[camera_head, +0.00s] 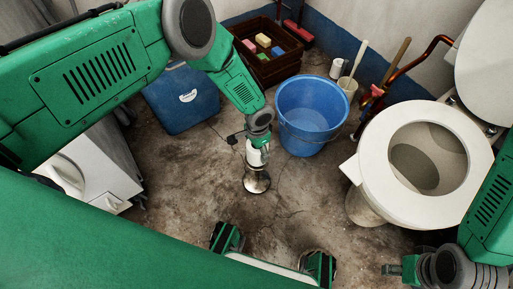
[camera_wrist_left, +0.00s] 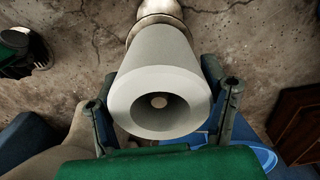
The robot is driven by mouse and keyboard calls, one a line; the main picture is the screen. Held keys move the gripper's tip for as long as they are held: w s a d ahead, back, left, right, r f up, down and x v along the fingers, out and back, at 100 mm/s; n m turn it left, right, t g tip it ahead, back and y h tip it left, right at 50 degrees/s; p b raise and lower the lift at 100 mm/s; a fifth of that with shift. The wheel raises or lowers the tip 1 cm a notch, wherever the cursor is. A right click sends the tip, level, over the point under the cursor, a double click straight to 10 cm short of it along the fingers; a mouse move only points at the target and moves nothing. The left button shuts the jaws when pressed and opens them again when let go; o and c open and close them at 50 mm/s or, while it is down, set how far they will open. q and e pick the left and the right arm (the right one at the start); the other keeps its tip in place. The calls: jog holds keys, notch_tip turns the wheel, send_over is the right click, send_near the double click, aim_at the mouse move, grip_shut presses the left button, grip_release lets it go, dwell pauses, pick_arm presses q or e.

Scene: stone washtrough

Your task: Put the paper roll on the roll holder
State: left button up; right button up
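The white paper roll (camera_head: 255,157) stands upright over the round metal base of the roll holder (camera_head: 257,182) on the floor. In the left wrist view I look down on the roll (camera_wrist_left: 130,106); its hollow core shows a small pale round spot, which looks like the post tip. The holder's base (camera_wrist_left: 158,12) is just beyond its far end. My left gripper (camera_head: 251,141) is at the roll's upper part, one finger on each side, and appears open around it. Finger contact is hard to tell. My right gripper (camera_head: 394,270) is at the lower right, away from the roll; its fingers are partly hidden.
A blue bucket (camera_head: 312,108) stands right of the holder, a blue box (camera_head: 182,100) behind left. A brown crate (camera_head: 262,66) with colored blocks is at the back. A toilet (camera_head: 366,170) stands at right, a white appliance (camera_head: 95,170) at left. Floor around the holder is clear.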

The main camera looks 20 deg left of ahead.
pick_arm(q)
jog(key=shift+o, duration=1.4)
jog(key=shift+r, duration=0.3)
notch_tip(320, 180, up, 11)
jog(key=shift+r, duration=0.2)
